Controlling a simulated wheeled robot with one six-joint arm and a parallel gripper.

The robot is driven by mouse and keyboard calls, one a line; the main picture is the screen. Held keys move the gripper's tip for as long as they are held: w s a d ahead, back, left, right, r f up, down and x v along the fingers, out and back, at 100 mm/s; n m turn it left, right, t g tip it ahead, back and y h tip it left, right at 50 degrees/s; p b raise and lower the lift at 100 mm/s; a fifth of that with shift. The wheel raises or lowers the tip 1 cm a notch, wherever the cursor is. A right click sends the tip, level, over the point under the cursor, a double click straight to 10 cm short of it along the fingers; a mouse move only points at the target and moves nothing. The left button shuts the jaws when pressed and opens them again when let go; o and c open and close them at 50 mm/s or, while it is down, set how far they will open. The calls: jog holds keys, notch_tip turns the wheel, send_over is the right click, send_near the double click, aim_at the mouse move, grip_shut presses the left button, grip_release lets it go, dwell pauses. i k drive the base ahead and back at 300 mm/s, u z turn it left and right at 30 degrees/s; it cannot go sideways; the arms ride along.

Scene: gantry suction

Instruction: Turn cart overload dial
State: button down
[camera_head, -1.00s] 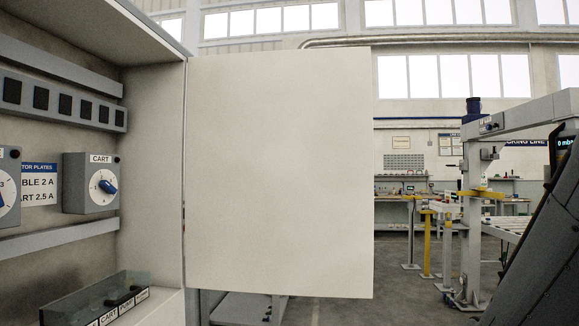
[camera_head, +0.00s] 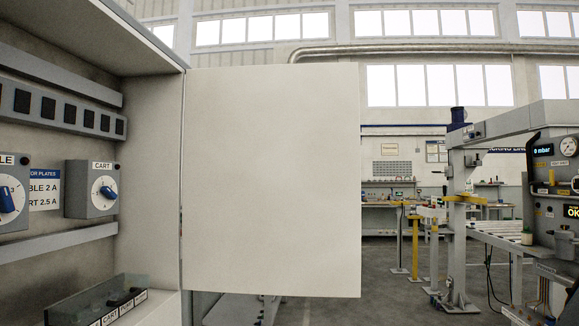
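The cart overload unit (camera_head: 91,189) is a grey box labelled CART on the left, inside the open cabinet. Its dial (camera_head: 106,191) has a white face and a blue knob tilted down to the right. A second grey unit with a blue knob (camera_head: 8,199), its label ending in LE, is cut off at the left edge. A plate (camera_head: 45,189) between them reads in part "RT 2.5 A". My gripper is not in view.
The white cabinet door (camera_head: 270,180) stands open across the middle. A clear-walled tray (camera_head: 97,303) with labelled parts, one reading CART, sits at the cabinet bottom. At right stand a grey gantry frame (camera_head: 470,150) and a dark panel reading 0 mbar (camera_head: 543,151).

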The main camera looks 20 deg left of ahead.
aim_at(107, 191)
jog(key=i, duration=5.05)
jog(key=u, duration=4.1)
